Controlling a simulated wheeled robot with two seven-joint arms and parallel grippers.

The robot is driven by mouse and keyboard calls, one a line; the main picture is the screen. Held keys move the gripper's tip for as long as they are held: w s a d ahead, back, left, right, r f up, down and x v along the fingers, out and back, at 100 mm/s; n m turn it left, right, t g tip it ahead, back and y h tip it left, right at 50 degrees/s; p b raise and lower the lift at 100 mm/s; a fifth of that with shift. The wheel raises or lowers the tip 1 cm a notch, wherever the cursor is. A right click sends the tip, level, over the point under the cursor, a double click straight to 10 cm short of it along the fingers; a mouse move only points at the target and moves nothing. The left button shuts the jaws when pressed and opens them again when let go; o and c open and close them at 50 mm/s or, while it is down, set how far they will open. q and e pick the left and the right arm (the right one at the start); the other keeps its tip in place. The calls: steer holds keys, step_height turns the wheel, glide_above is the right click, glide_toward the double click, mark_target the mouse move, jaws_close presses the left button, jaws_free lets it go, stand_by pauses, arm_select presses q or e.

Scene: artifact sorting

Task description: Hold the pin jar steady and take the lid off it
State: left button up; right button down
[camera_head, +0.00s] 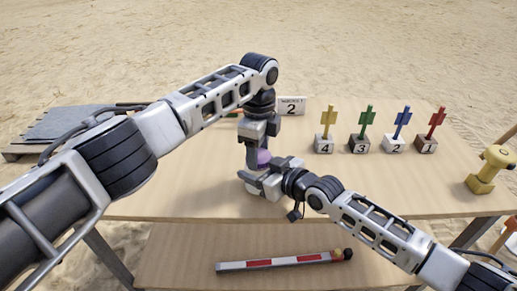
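A small purple thing (264,157), which looks like the pin jar or its lid, stands on the table's middle, mostly hidden by my grippers. My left gripper (256,158) points down at it from above, with a finger along its left side. My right gripper (257,182) comes in low from the right, just in front of it, its fingers pointing left. I cannot tell whether either gripper grips the jar or lid, or where jar and lid meet.
Yellow, green, blue and red pins stand in numbered blocks (324,145) at the right back. A white sign (291,106) reads 2. A yellow instrument (490,170) stands at the right edge. A red-and-white bar (285,261) lies on the lower shelf. The table's front left (160,200) is clear.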

arm_select(q)
steer(key=shift+n, duration=1.7)
steer(key=o, duration=1.1)
steer(key=shift+c, duration=0.2)
steer(key=shift+r, duration=0.1)
step_height(320, 180, up, 4)
steer(key=shift+r, duration=0.15)
step_height(320, 180, up, 3)
steer(key=shift+r+n, duration=0.2)
steer(key=shift+n, duration=0.3)
steer(key=shift+c, duration=0.3)
steer(key=shift+f, duration=3.95)
